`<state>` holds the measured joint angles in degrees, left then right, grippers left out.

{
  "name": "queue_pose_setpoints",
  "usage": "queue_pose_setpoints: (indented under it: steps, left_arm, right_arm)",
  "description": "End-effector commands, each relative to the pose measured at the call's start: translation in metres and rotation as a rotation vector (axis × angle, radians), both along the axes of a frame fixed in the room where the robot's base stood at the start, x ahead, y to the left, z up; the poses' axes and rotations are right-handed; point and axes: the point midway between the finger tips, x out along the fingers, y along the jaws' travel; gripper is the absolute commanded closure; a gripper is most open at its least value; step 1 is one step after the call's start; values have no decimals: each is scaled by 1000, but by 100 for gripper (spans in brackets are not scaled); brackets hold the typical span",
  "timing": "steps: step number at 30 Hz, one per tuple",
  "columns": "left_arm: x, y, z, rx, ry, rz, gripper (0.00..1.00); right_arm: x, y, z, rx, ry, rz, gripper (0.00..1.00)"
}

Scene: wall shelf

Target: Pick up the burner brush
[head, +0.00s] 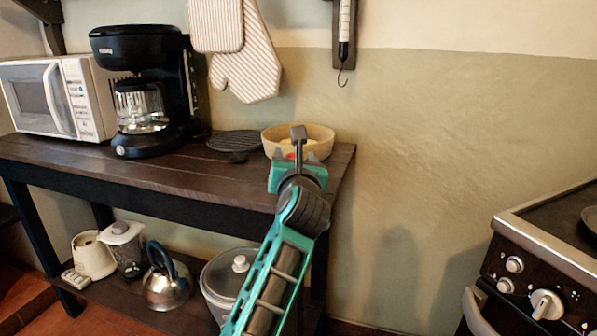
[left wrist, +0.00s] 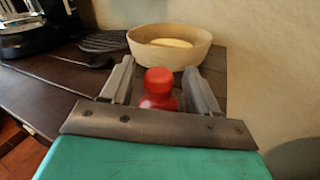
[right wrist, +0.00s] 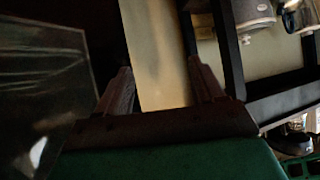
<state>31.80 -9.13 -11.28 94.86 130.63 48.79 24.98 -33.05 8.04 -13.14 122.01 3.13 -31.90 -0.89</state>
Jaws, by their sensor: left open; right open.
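A red knob-topped object (left wrist: 159,82), which I take to be the burner brush, stands upright between the open fingers of my left gripper (left wrist: 158,68) in the left wrist view. Its lower part is hidden behind the gripper's edge, and I cannot tell whether the fingers touch it. In the head view my left gripper (head: 297,160) is over the right end of the dark wooden table (head: 150,185), where only bits of red show beside it. My right gripper (right wrist: 160,70) is open and empty in the right wrist view, and is not in the head view.
A beige bowl (head: 322,145) with something yellow inside stands just beyond my left gripper. A black round trivet (head: 232,140), a coffee maker (head: 140,85) and a microwave (head: 60,95) stand to its left. A stove (head: 545,260) is at right.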

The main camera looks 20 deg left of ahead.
Motion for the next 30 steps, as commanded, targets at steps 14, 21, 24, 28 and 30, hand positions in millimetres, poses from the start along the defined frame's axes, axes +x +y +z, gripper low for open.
queue_pose_setpoints:
  steps: [14, 21, 24, 28, 30]
  left_arm:
    - [0, 1, 0, -1, 0, 0, 59]
    - [0, 1, 0, -1, 0, 0, 82]
    - [0, 1, 0, -1, 0, 0, 92]
    - [0, 1, 1, -1, -1, 0, 96]
    - [0, 1, 1, -1, -1, 0, 96]
  right_arm:
    - [1, 0, 2, 1, -3, 1, 32]
    - [0, 0, 1, 1, -2, 1, 32]
    - [0, 0, 1, 1, -1, 1, 32]
    - [-1, 0, 1, 1, 0, 0, 32]
    - [0, 0, 1, 1, -1, 1, 32]
